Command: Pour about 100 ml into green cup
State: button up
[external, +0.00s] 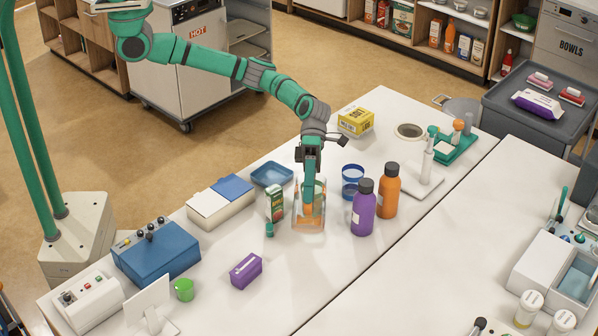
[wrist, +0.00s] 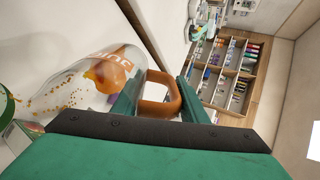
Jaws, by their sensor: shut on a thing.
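The green cup (external: 184,290) stands upright on the near left part of the white table, beside the blue box. A clear jug (external: 316,222) with an orange handle stands near the middle of the table. My gripper (external: 309,204) is over the jug and shut on its handle. In the wrist view the handle (wrist: 172,97) lies between the two green fingers, and the clear jug body (wrist: 75,95) shows orange marking and small orange specks. I cannot tell whether the jug touches the table, nor its liquid level. The green cup is not visible in the wrist view.
A green carton (external: 275,204) stands close left of the jug. Purple (external: 363,212) and orange (external: 388,194) bottles and a blue-banded cup (external: 352,178) are to its right. A purple box (external: 245,270) lies between jug and green cup. The front middle table is clear.

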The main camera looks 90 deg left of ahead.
aim_at(307, 224)
jog(key=shift+d+f+y, duration=0.2)
jog(key=shift+f+y, duration=0.2)
jog(key=shift+f, duration=0.15)
jog(key=shift+d+f, duration=0.1)
dwell(1.7)
jog(key=f+y, duration=0.1)
jog(key=d+f+y, duration=0.1)
jog(key=f, duration=0.1)
jog(key=f+y, duration=0.1)
jog(key=y, duration=0.1)
jog(key=shift+s+d+f+t, duration=0.15)
jog(key=shift+d+f+t, duration=0.05)
jog(key=shift+d+t, duration=0.1)
jog(key=shift+s+d+f+y+p, duration=0.1)
jog(key=shift+d+f+y+p, duration=0.35)
jog(key=shift+d+y, duration=0.3)
jog(key=shift+s+d+f+t+y+p, duration=0.1)
jog(key=shift+d+f+t+y+p, duration=0.2)
jog(key=shift+f+y, duration=0.55)
jog(key=shift+w+d+f+t+y+p, duration=0.1)
jog(key=shift+d+f+y, duration=0.4)
jog(key=shift+y, duration=0.55)
jog(key=shift+s+d+f+t+y+p, duration=0.1)
jog(key=shift+d+f+y+p, duration=0.15)
jog(key=shift+f+y, duration=0.65)
